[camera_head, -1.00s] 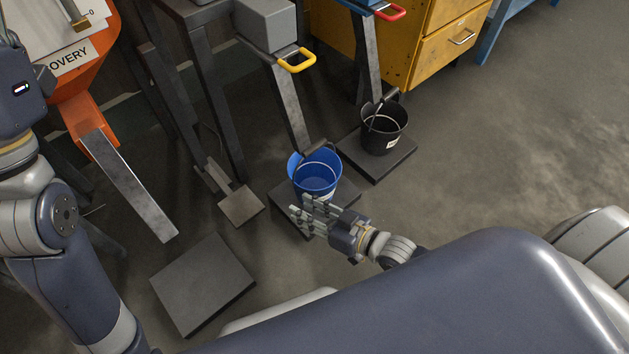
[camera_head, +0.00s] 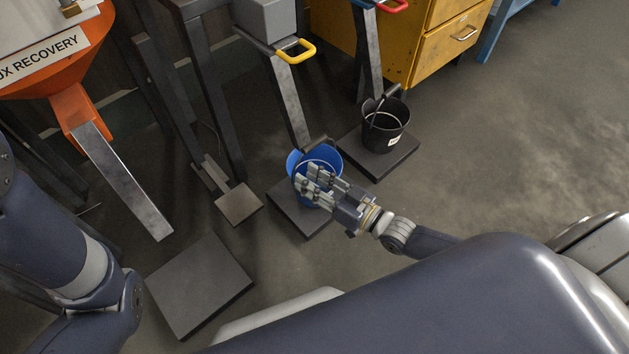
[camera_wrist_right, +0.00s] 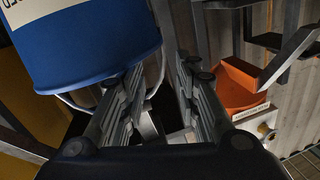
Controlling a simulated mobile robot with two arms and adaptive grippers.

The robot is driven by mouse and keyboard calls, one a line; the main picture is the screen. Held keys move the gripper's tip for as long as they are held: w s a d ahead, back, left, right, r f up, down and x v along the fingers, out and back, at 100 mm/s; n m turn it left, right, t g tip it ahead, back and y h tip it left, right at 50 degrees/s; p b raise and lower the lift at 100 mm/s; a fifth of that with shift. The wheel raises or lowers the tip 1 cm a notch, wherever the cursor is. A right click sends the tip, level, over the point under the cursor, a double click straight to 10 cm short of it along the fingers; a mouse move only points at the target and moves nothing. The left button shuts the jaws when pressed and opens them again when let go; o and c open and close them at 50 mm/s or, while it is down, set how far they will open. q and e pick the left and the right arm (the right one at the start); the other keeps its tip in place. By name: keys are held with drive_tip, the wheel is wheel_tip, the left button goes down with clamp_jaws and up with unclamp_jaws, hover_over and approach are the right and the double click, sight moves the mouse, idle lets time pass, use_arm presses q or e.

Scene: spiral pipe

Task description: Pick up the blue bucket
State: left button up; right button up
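The blue bucket (camera_head: 329,156) stands upright on a dark square plate (camera_head: 299,222) in the head view. Its handle arches over the opening. My right gripper (camera_head: 309,176) is open, with its fingers over the bucket's near side and hiding part of it. In the right wrist view the bucket wall (camera_wrist_right: 95,42) fills the upper left, beside the open fingers (camera_wrist_right: 160,85). A thin pale handle wire (camera_wrist_right: 161,72) passes near the left finger; I cannot tell whether it lies between the fingers. My left arm shows at the left edge, but its gripper is out of view.
A black bucket (camera_head: 386,125) stands on another plate behind and right. A metal leg (camera_head: 291,105) with a yellow handle (camera_head: 296,50) rises just behind the blue bucket. An empty plate (camera_head: 200,285) lies front left. Floor at right is clear.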

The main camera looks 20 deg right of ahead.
sight(294, 171)
drive_tip(key=b+x, duration=0.3)
drive_tip(key=shift+w+a+f, duration=0.2)
drive_tip(key=shift+a, duration=0.15)
drive_tip(key=shift+w+a+r+b, duration=0.15)
drive_tip(key=shift+w+a+b, duration=0.25)
drive_tip(key=shift+w, duration=0.2)
clamp_jaws()
